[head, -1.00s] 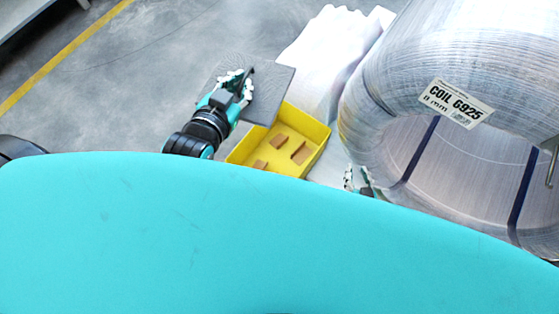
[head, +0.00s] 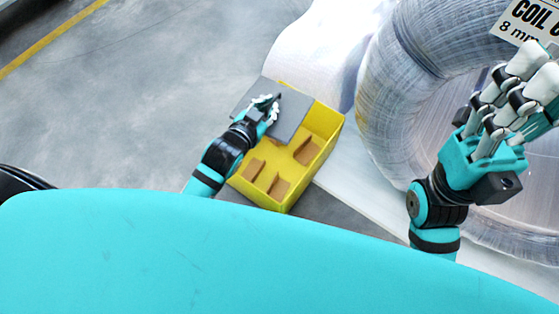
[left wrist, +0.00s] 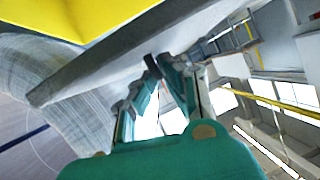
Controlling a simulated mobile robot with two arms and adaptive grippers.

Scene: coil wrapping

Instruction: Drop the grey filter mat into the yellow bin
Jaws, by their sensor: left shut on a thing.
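The grey filter mat (head: 291,117) is a flat dark slab. My left gripper (head: 268,105) is shut on it. In the head view the mat overlaps the far left part of the yellow bin (head: 325,162) and hides that corner. The mat's height above the bin is hard to tell. In the left wrist view the mat (left wrist: 95,72) runs from the left gripper's fingers (left wrist: 155,75), and the yellow bin (left wrist: 65,18) shows at top left. My right gripper (head: 525,82) is at the right, in front of the coil, with fingers apart and nothing visible in it.
Three brown pieces (head: 280,187) lie in the bin. A large wrapped wire coil (head: 395,130) stands right of the bin. White sheeting (head: 315,50) lies behind and right of the bin. The grey floor (head: 130,110) at the left is clear.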

